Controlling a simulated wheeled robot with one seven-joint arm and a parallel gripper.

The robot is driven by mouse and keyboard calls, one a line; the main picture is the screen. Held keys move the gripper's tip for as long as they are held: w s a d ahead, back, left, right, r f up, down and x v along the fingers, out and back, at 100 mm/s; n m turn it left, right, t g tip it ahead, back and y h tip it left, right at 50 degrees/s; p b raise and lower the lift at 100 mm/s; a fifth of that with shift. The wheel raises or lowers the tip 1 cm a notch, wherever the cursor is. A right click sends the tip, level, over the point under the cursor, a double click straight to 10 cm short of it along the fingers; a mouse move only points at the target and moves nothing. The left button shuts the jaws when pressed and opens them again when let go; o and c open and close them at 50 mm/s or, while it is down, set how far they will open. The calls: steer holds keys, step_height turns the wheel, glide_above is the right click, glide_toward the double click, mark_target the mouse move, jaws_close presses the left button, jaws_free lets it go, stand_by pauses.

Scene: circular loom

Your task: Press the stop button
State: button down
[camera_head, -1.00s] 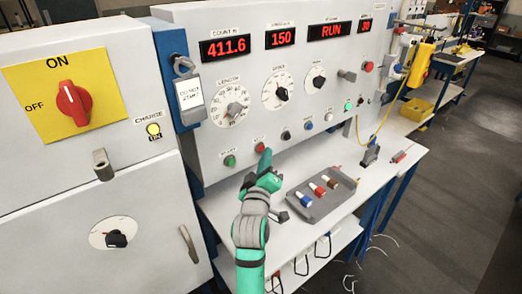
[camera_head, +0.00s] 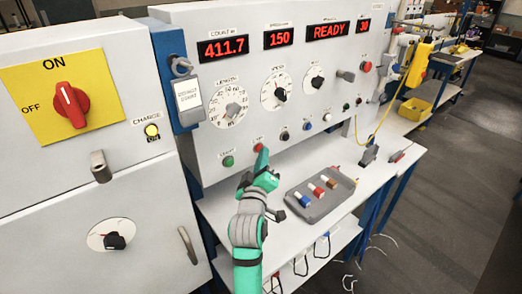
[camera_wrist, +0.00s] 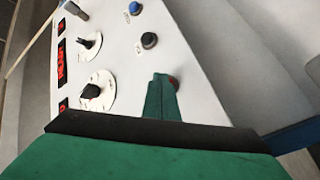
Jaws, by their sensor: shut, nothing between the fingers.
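The red stop button (camera_head: 259,147) sits on the lower row of the white control panel, right of the green start button (camera_head: 229,161). My gripper (camera_head: 263,158) is shut and empty, with its green fingertips at the stop button's lower edge. In the wrist view, a bit of the red button (camera_wrist: 174,82) shows behind my shut fingers (camera_wrist: 162,98). I cannot tell whether they touch it. The state display (camera_head: 328,31) reads READY, and the count display (camera_head: 223,48) reads 411.7.
A grey tray (camera_head: 319,211) with several coloured pieces lies on the bench right of my arm. Black (camera_head: 284,137) and blue (camera_head: 308,126) buttons are further right on the row. A cabinet with a red ON/OFF switch (camera_head: 70,105) stands at left.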

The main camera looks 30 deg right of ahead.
steer(key=shift+s+d, duration=0.2)
steer(key=shift+s, duration=0.85)
steer(key=shift+s+a, duration=0.1)
steer(key=shift+s, duration=0.05)
steer(key=shift+s, duration=2.15)
steer(key=shift+s+d, duration=0.2)
steer(key=shift+d, duration=0.05)
